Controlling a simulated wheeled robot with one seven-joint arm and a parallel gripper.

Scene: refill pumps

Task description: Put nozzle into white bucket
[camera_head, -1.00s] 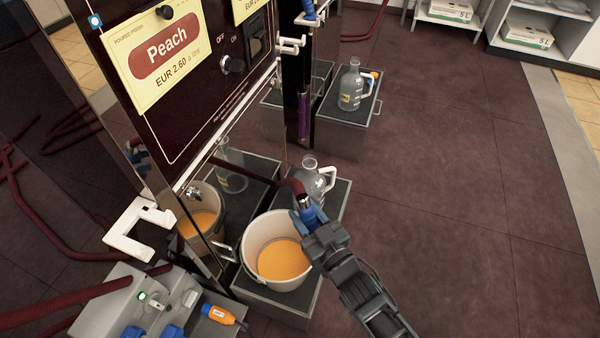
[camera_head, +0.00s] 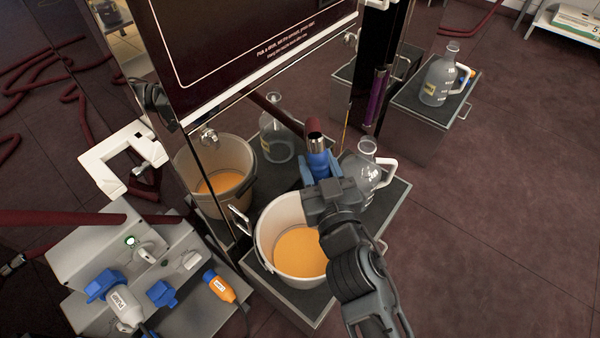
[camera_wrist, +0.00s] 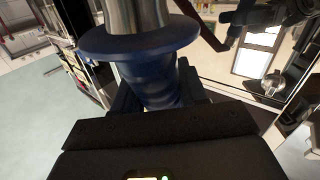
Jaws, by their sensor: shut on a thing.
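My gripper (camera_head: 320,178) is shut on the blue nozzle (camera_head: 318,160). The wrist view shows the nozzle's blue body and wide collar (camera_wrist: 140,40) between my fingers, with the metal tube rising out of the top of the picture. The white bucket (camera_head: 265,228) stands on a dark-topped stand, with orange liquid inside. My gripper and wrist are over its back right rim and hide part of it. The nozzle shows beyond that rim, not inside the bucket; its height above it is hard to tell.
A clear jug with a white handle (camera_head: 368,172) stands close to the right of my gripper. The mirror-like pump front (camera_head: 215,180) reflects the bucket and jug. A dark red hose (camera_head: 280,112) runs behind the nozzle. A grey socket unit (camera_head: 100,260) with plugs is at the left.

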